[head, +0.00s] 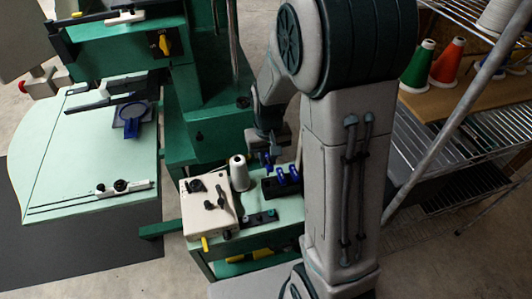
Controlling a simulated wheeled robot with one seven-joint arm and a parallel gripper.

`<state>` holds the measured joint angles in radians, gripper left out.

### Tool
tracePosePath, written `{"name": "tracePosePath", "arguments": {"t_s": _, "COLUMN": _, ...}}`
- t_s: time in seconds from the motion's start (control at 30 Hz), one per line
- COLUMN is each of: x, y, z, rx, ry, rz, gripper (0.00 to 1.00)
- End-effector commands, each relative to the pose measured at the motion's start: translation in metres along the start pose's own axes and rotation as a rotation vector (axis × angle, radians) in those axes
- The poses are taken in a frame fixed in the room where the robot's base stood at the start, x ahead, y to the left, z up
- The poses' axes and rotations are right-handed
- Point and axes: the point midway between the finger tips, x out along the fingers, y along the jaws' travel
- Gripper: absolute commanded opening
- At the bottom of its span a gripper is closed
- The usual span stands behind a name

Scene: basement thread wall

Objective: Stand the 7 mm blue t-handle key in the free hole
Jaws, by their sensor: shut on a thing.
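A black block (273,190) stands on the small green cart. Two blue t-handle keys, one (281,175) left of the other (294,173), stand in it with their handles up. My gripper (269,151) hangs above the left part of the block, pointing down. It is shut on a blue t-handle key (267,160), of which only a small dark blue part shows. The free hole and the lower end of the held key are too small to make out. I cannot read any size marks.
On the cart top (228,240) are a white thread cone (239,173) and a cream box (210,205), close left of the block. A green machine (205,110) rises behind. A wire shelf (440,150) with thread cones stands at the right.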

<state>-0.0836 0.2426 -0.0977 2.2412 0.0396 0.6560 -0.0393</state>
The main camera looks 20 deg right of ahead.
Motion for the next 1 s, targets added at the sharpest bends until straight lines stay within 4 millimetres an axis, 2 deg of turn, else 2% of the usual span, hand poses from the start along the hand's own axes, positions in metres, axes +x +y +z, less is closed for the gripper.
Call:
{"name": "tracePosePath", "arguments": {"t_s": 0.6, "x": 0.059, "y": -0.002, "z": 0.000, "rx": -0.003, "ry": 0.000, "rz": 0.000, "gripper": 0.00}}
{"name": "tracePosePath", "arguments": {"t_s": 1.0, "x": 0.063, "y": -0.002, "z": 0.000, "rx": -0.003, "ry": 0.000, "rz": 0.000, "gripper": 0.00}}
